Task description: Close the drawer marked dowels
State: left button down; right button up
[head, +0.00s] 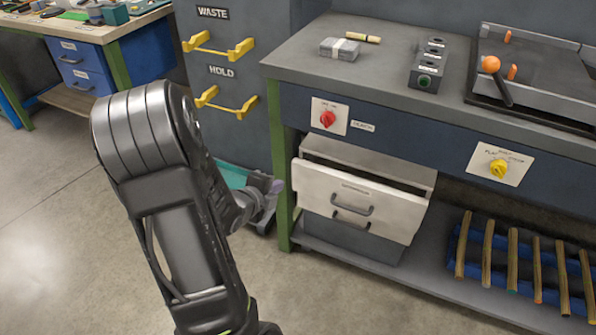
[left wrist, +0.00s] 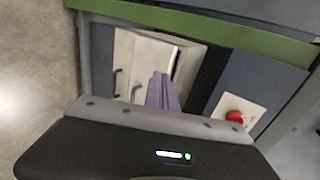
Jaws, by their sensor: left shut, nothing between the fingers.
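A drawer with a white front (head: 345,205) stands pulled out under the grey-topped bench, its open top showing behind the front. Its label is too small to read, and a grey handle sits below it. The drawer front also shows in the left wrist view (left wrist: 150,57). My left gripper (head: 276,186) is shut and empty, its purple fingers (left wrist: 162,92) together. In the head view it is just left of the drawer front, beside the green bench leg. In the left wrist view the fingers overlap part of the drawer; contact cannot be told. My right gripper is out of view.
The green bench leg (head: 278,150) stands close to my gripper. A red knob (head: 327,119) and a yellow knob (head: 498,168) are on the bench front. Wooden strips (head: 512,258) lie on the lower shelf. Floor in front is clear.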

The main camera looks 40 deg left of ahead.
pick_arm(q)
jog(key=b, duration=0.2)
send_near(304, 162)
jog(key=w+f, duration=0.1)
jog(key=f, duration=0.1)
jog(key=w+a+f, duration=0.1)
jog(key=w+f, duration=0.1)
jog(key=shift+f, duration=0.15)
jog(key=shift+w+a, duration=0.15)
jog(key=shift+w, duration=0.2)
jog(key=w+b, duration=0.1)
jog(key=w, duration=0.1)
jog(key=w+a, duration=0.1)
jog(key=w, duration=0.1)
jog(key=shift+a+f+b, duration=0.1)
jog(key=shift+a+b, duration=0.05)
jog(key=shift+b, duration=0.2)
jog(key=shift+w+a+r, duration=0.15)
jog(key=shift+w+r, duration=0.1)
jog(key=shift+r, duration=0.15)
